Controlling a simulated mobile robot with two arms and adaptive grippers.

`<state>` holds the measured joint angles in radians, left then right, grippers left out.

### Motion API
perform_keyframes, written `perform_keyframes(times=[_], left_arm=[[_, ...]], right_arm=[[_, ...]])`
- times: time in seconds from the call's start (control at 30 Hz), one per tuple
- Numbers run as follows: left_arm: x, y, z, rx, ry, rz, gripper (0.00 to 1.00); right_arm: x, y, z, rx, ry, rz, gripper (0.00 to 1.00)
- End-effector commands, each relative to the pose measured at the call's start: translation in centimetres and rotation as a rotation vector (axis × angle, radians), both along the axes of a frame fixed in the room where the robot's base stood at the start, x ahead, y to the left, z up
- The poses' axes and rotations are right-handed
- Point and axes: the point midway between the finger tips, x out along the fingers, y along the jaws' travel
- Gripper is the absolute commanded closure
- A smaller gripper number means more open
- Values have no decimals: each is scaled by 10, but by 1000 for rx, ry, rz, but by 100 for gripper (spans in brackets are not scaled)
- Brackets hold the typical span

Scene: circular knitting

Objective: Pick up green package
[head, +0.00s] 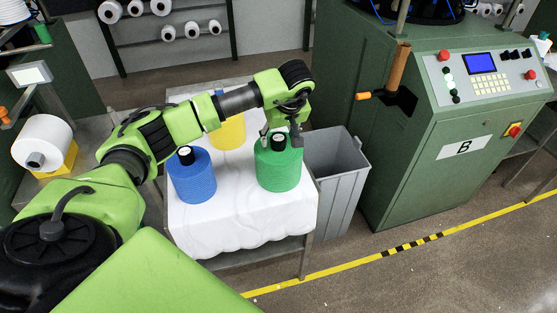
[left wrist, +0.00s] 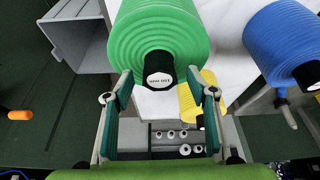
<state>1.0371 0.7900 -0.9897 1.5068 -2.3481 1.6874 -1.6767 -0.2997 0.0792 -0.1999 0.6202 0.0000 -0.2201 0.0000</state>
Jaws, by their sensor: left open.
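The green package (head: 279,172) is a yarn cone with a black core top, standing at the right side of the white-covered table (head: 240,222). My left gripper (head: 282,130) is right at its top, pointing down. In the left wrist view the green package (left wrist: 158,30) fills the upper middle, and its black core end lies between the open fingertips of my left gripper (left wrist: 160,80). There are gaps between fingers and core. My right gripper is not in view.
A blue package (head: 192,178) and a yellow package (head: 228,133) share the table. A grey bin (head: 338,170) stands close to the table's right side. A green machine marked B (head: 440,130) is further right. White cones fill a rack (head: 180,45) behind.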

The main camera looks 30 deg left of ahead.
Motion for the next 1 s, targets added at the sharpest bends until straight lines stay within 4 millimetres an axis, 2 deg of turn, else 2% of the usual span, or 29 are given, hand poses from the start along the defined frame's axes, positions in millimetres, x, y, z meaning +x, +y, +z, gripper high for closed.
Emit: perform_keyframes(times=[0.03, 0.07, 0.23, 0.27, 0.67, 1.0], left_arm=[[0, 0, 0, -1, -1, 0, 48], [0, 0, 0, -1, -1, 0, 53], [0, 0, 0, -1, 0, 0, 97], [0, 0, 0, 0, 0, 0, 100], [1, 0, 5, -1, -3, 1, 100], [2, 0, 29, -1, -6, 0, 100]], right_arm=[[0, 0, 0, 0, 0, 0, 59], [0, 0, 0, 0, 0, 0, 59], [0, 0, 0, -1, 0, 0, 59], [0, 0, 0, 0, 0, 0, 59], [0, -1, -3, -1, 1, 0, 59], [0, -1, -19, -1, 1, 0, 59]])
